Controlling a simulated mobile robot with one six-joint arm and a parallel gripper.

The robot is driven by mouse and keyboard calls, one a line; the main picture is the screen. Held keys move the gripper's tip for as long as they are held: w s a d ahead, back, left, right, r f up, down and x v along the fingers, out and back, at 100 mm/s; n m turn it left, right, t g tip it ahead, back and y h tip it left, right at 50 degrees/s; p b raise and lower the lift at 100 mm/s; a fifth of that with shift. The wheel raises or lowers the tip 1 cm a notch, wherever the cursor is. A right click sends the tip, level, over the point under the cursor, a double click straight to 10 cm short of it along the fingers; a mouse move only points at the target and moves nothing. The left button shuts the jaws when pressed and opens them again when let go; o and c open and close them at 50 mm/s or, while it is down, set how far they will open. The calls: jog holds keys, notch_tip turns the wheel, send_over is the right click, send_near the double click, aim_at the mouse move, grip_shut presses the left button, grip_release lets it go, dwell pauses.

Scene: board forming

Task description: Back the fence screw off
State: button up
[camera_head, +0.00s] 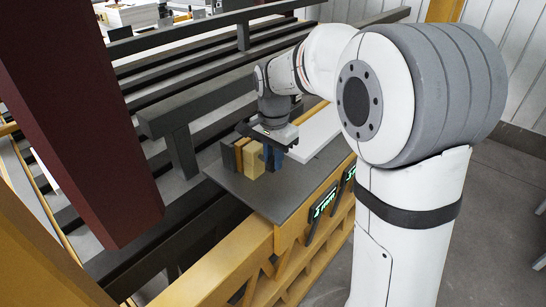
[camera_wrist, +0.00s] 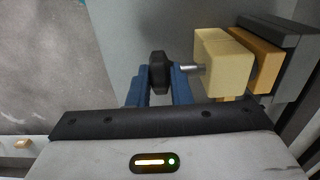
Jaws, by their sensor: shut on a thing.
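The fence screw has a dark knob (camera_wrist: 160,72) and a short metal shank (camera_wrist: 192,69) that reaches right to a pale yellow block (camera_wrist: 222,64) in the wrist view. My gripper (camera_wrist: 159,88) has blue fingers on both sides of the knob and is shut on it. In the head view my gripper (camera_head: 272,158) points down beside the yellow block (camera_head: 254,158) on a grey plate. The screw itself is hidden there behind the fingers and block.
An orange strip (camera_wrist: 267,67) and a dark grey upright (camera_wrist: 287,55) stand just right of the block. The grey plate (camera_head: 255,198) sits on a yellow frame with green-lit displays (camera_head: 323,203). A white board (camera_head: 318,130) lies behind my gripper. A dark red beam (camera_head: 75,110) hangs at left.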

jog(key=shift+a+f+b, duration=0.1)
jog(key=shift+b, duration=0.45)
grip_shut()
jog(key=b, duration=0.1)
jog(key=t+h+b, duration=0.1)
jog(key=b, duration=0.1)
jog(key=t+h+b, duration=0.1)
jog(key=b, duration=0.1)
jog(key=shift+s+a+f, duration=0.2)
jog(key=shift+s+f, duration=0.05)
jog(key=shift+f, duration=0.1)
jog(key=t+h+b, duration=0.1)
jog(key=b, duration=0.2)
jog(key=t+h+b, duration=0.1)
jog(key=b, duration=0.3)
jog(key=shift+s+a+f+t+h, duration=0.2)
jog(key=shift+t+h, duration=0.1)
jog(key=shift+t, duration=0.1)
jog(key=t+h+b, duration=0.2)
jog(key=b, duration=0.5)
jog(key=shift+s+a+b, duration=0.1)
jog(key=shift+s+b, duration=0.05)
jog(key=shift+b, duration=0.15)
jog(key=shift+r+t+h+b, duration=0.1)
jog(key=shift+t+h+b, duration=0.4)
jog(key=shift+b, duration=0.6)
jog(key=shift+r+b, duration=0.1)
jog(key=shift+b, duration=0.25)
jog(key=o, duration=0.8)
grip_release()
